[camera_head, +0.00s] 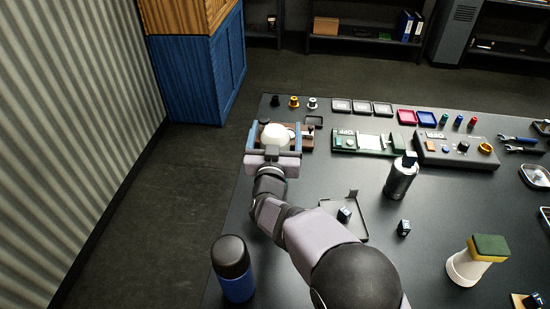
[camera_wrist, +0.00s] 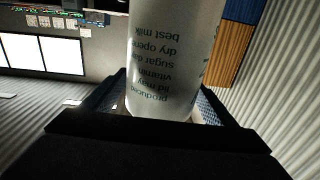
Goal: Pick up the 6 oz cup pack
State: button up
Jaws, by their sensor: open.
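My gripper (camera_head: 275,141) is at the far left corner of the dark table, its two blue fingers open. A white rounded object (camera_head: 277,132) lies between the fingers. In the wrist view it is a pale cylinder (camera_wrist: 170,55) with printed text, including "best milk" and "sugar", between the open fingers (camera_wrist: 160,103). I cannot tell whether they touch it, and its far end is cut off. I cannot make out anything labelled as the 6 oz cup pack. Two small dark cubes with pale markings, one (camera_head: 345,214) in an open tray and one (camera_head: 403,228) on the table, have labels too small to read.
A brown fixture (camera_head: 307,140) sits by my gripper. A green board (camera_head: 366,142) and grey control box (camera_head: 456,149) are to its right. A silver bottle (camera_head: 400,180), blue-black flask (camera_head: 233,270) and cream holder with a green sponge (camera_head: 475,258) stand nearer. The table between them is mostly clear.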

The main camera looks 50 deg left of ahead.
jog(key=shift+w+a, duration=0.25)
jog(key=shift+a, duration=0.05)
jog(key=shift+c, duration=0.3)
